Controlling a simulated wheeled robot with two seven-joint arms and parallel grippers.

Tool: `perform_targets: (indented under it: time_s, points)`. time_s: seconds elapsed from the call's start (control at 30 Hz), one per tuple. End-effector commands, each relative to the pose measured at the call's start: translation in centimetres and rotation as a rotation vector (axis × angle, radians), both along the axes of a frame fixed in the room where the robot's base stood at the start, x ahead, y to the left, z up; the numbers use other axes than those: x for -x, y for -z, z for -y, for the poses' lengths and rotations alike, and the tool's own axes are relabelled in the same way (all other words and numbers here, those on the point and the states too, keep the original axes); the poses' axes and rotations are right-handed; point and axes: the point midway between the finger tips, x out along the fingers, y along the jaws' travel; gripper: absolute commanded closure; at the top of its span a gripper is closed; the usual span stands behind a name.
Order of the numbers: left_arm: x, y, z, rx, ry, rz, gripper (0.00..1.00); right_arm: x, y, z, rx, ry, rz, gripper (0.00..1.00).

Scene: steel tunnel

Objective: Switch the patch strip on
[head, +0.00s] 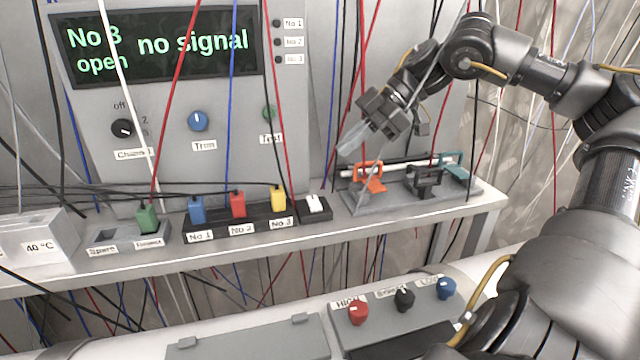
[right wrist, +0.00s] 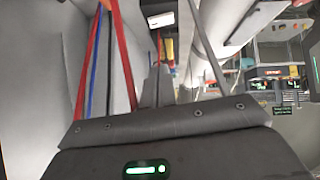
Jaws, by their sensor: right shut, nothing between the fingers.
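The patch strip (head: 240,232) is a black block on the grey shelf, with a blue plug (head: 197,209), a red plug (head: 238,205) and a yellow plug (head: 278,199) above labels No 1, No 2 and No 3. A white switch (head: 315,204) sits on a small black block at its right end. I cannot tell which way the switch is tipped. My right gripper (head: 350,142) is shut and empty. It hangs above and to the right of the switch, apart from it. My left gripper is not in view.
A grey fixture with an orange clamp (head: 369,178) stands right of the strip, below my right gripper. The display (head: 160,45) reads "No 3 open" and "no signal". Thin red, blue, black and white cables hang across the panel. A lower box has several knobs (head: 405,299).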

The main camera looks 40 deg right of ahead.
Motion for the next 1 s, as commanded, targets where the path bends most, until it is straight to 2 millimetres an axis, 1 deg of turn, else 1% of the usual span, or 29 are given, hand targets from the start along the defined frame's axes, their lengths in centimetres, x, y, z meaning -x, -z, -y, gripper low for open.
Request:
perform_targets:
  time_s: [0.03, 0.2, 0.37, 0.5, 0.7, 0.8, 1.0]
  points:
    - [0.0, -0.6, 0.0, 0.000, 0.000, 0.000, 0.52, -0.4, 0.5, -0.6, -0.001, -0.003, -0.007, 1.00]
    - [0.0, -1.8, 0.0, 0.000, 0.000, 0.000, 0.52, -1.9, 3.1, -2.7, 0.000, -0.003, -0.007, 1.00]
    - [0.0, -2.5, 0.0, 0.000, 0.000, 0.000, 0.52, -3.1, 5.1, -4.3, 0.000, -0.001, -0.006, 1.00]
    - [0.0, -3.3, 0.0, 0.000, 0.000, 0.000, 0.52, -3.4, 7.0, -4.2, -0.003, 0.002, -0.004, 1.00]
    - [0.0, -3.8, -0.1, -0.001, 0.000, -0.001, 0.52, -3.6, 8.8, -4.1, -0.001, 0.000, -0.002, 1.00]
    - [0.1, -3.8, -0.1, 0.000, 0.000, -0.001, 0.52, -3.7, 9.2, -4.1, -0.001, -0.001, -0.002, 1.00]
    - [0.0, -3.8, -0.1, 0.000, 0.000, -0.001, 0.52, -3.7, 9.2, -4.0, 0.000, -0.001, -0.001, 1.00]
